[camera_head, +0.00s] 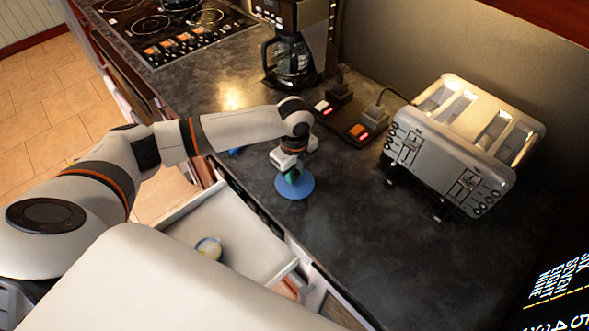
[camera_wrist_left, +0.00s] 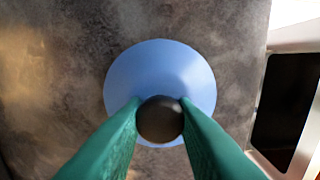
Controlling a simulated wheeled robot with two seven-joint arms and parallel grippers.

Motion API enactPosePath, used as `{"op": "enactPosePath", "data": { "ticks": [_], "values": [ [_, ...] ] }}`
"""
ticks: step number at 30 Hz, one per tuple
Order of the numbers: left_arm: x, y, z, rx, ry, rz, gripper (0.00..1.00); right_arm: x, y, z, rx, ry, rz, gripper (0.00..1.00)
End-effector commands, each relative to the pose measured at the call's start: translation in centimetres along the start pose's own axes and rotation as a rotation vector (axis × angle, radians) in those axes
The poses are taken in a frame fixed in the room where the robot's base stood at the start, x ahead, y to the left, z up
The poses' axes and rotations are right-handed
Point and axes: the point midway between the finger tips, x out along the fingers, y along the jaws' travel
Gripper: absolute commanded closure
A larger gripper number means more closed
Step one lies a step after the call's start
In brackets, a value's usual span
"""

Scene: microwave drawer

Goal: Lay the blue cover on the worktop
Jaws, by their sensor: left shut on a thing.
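The blue cover (camera_head: 295,187) is a round, shallow cone with a dark knob on top. In the head view it is at the front edge of the dark worktop (camera_head: 335,215), below my left gripper (camera_head: 292,172). In the left wrist view the blue cover (camera_wrist_left: 160,75) is seen from above, and my left gripper's green fingers (camera_wrist_left: 160,120) are shut on its dark knob. Whether the cover touches the worktop or hangs just above it, I cannot tell. My right gripper is not in view.
An open white drawer (camera_head: 236,222) below the worktop edge holds a small round whitish object (camera_head: 209,247). A steel toaster (camera_head: 462,145), a coffee maker (camera_head: 295,45), and a dark device with red lights (camera_head: 346,118) stand behind. A cooktop (camera_head: 165,22) is farther left. Worktop right of the cover is clear.

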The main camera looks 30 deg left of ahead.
Motion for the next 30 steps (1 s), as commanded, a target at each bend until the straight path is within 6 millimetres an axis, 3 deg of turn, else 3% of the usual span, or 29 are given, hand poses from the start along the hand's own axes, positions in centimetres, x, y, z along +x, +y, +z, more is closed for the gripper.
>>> {"op": "enactPosePath", "data": {
  "ticks": [5,6,9,21,30],
  "values": [
    [0.3,0.0,0.0,-0.001,0.0,0.0,1.0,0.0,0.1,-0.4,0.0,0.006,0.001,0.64],
    [0.2,0.0,0.0,-0.001,0.0,0.0,0.7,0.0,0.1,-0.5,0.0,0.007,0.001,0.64],
    [0.2,0.0,0.0,-0.001,0.0,0.0,0.54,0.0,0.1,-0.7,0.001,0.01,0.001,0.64],
    [-0.5,0.1,0.0,0.0,0.0,0.003,0.53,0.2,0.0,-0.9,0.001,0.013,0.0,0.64],
    [-6.3,0.2,-0.1,-0.001,0.0,0.006,0.53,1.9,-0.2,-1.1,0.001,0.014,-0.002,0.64]
  ]
}}
